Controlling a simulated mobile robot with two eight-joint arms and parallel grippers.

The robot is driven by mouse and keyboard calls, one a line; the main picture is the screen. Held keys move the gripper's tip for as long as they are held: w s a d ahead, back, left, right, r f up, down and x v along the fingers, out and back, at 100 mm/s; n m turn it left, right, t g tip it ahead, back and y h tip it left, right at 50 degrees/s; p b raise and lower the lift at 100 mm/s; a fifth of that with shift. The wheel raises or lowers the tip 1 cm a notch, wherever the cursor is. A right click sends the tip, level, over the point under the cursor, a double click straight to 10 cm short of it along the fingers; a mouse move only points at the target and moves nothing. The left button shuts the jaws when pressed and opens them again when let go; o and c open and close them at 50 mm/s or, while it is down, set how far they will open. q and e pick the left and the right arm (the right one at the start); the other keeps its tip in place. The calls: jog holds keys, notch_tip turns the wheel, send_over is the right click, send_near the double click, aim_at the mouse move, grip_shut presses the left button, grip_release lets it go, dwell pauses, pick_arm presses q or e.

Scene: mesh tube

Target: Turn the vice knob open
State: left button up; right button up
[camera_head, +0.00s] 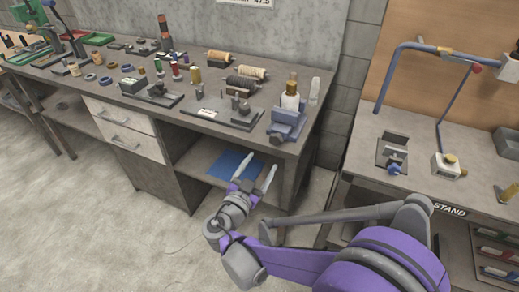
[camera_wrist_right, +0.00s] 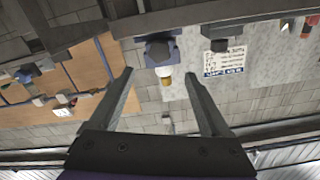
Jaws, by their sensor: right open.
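A blue vice (camera_head: 287,124) is at the front right corner of the long workbench, and a white bottle with a brown cap (camera_head: 291,95) shows just behind or above it. The blue vice also shows in the right wrist view (camera_wrist_right: 157,48), beyond and between the fingertips; that view is upside down. I cannot make out its knob clearly. My right gripper (camera_head: 257,168) is open and empty, in front of the bench and below the vice, apart from it. It also shows open in the right wrist view (camera_wrist_right: 159,74). My left gripper is not in view.
The long workbench (camera_head: 225,145) carries spools (camera_head: 246,83) and several small tools. A blue sheet (camera_head: 236,164) lies on its lower shelf. A second table (camera_head: 360,135) at right holds a grey fixture with a blue part (camera_head: 393,155) and a bent blue tube (camera_head: 386,82). Floor at left is clear.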

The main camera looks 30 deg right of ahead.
aim_at(275, 141)
jog(key=x, duration=1.1)
grip_shut()
